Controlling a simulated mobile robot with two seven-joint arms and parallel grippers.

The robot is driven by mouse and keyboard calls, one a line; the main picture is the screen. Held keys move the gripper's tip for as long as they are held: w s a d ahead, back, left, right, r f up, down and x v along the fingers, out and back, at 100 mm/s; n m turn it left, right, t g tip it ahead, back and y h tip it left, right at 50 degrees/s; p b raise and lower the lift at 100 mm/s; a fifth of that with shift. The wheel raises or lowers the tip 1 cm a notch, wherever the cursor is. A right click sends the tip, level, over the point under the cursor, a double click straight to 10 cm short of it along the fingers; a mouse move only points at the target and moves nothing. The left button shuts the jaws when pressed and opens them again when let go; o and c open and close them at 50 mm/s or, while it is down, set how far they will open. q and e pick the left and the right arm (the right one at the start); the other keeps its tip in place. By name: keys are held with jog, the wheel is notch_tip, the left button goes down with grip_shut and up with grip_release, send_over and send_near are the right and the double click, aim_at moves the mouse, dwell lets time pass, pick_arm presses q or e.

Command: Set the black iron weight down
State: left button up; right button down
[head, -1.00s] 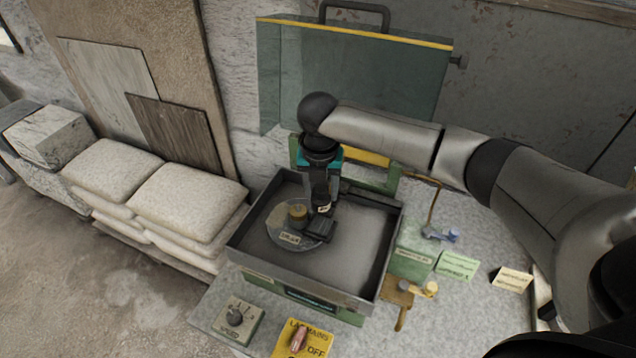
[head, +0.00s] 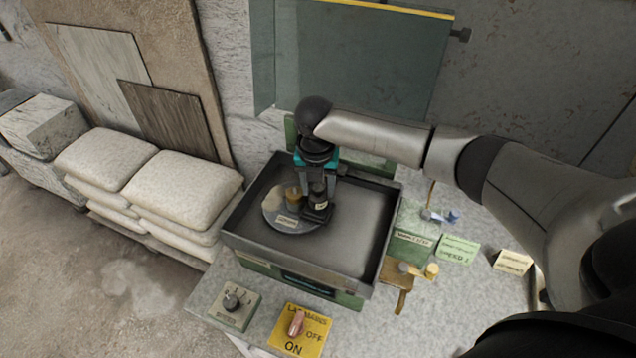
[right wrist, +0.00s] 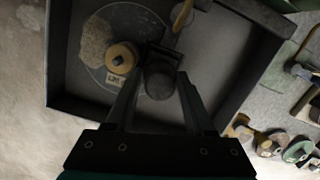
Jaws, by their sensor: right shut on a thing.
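The black iron weight (head: 318,197) is a dark, knobbed piece with a small pale label. It also shows between the fingers in the right wrist view (right wrist: 159,80). My right gripper (head: 318,183) points down over the metal tray (head: 360,250) and is shut on the weight. The weight is at the right part of a round grey disc (head: 290,228) in the tray, beside a brass-coloured knob (head: 293,196). I cannot tell whether its underside touches the disc. My left gripper is not in view.
A dial box (head: 233,303) and a yellow switch plate (head: 297,332) sit in front of the tray. Small labelled cards and tools, including a green card (head: 458,249), lie to its right. Stacked sacks (head: 180,190) stand to the left. The tray's right half is clear.

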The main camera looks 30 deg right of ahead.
jog(key=shift+r, duration=0.1)
dwell(0.5)
jog(key=shift+p, duration=0.4)
jog(key=shift+p, duration=0.35)
dwell(0.4)
jog(key=shift+f+b, duration=0.4)
jog(key=shift+f, duration=0.35)
dwell(0.6)
jog(key=shift+c, duration=0.9)
grip_release()
jog(key=shift+a, duration=0.1)
jog(key=shift+a, duration=0.1)
